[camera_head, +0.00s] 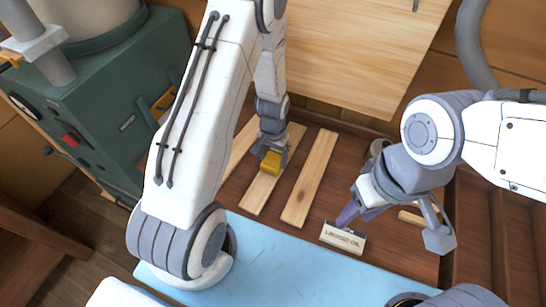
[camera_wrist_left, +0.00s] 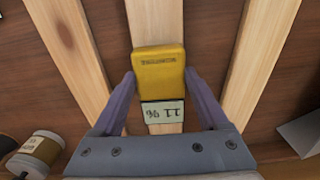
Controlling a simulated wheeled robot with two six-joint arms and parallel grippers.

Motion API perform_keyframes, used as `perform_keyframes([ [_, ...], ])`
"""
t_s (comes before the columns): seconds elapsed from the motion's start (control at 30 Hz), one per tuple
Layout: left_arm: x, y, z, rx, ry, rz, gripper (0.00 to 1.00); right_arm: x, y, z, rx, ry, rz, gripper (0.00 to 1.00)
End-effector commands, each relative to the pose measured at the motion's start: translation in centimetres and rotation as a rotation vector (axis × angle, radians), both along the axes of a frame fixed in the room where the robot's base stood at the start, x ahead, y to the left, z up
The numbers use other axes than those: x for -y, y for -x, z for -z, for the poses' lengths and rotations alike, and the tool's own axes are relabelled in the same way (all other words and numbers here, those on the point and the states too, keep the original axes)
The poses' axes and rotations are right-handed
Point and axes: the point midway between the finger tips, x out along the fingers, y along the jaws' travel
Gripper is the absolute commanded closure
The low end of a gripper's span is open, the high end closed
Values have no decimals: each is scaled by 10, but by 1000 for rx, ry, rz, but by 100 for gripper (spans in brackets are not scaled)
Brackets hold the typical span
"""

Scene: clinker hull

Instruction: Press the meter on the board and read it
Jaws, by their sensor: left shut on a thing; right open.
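The yellow meter (camera_head: 271,162) is at the middle pale wooden board (camera_head: 256,196). In the left wrist view the meter (camera_wrist_left: 159,72) lies along the board (camera_wrist_left: 155,20), its small display (camera_wrist_left: 163,112) upside down and appearing to read 11 %. My left gripper (camera_head: 270,154) is shut on the meter, one finger on each side (camera_wrist_left: 160,90). Whether the meter's far end presses into the wood is hidden. My right gripper (camera_head: 393,226) is open and empty, at the right above the brown bench.
Two other pale boards, left (camera_head: 240,147) and right (camera_head: 310,178), flank the middle one. A card labelled "LINSEED OIL" (camera_head: 343,238) stands by my right gripper. A green machine (camera_head: 110,110) stands at the left. A jar (camera_wrist_left: 36,153) shows in the left wrist view.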

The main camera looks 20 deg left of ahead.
Motion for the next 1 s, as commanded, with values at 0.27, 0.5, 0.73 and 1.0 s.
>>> perform_keyframes([
  [0.27, 0, 0, 4, 0, 0, 0, 89, 0, 0, 3, 0, 0, 0, 50],
  [0.5, 0, 0, 7, 0, 0, 0, 89, 0, 0, 5, 0, 0, 0, 50],
  [0.73, 0, 0, 7, 1, 0, 0, 89, 0, 0, 6, 0, 0, 0, 50],
  [1.0, 0, 0, 8, 0, 0, 0, 89, 0, 0, 6, 0, 0, 0, 50],
])
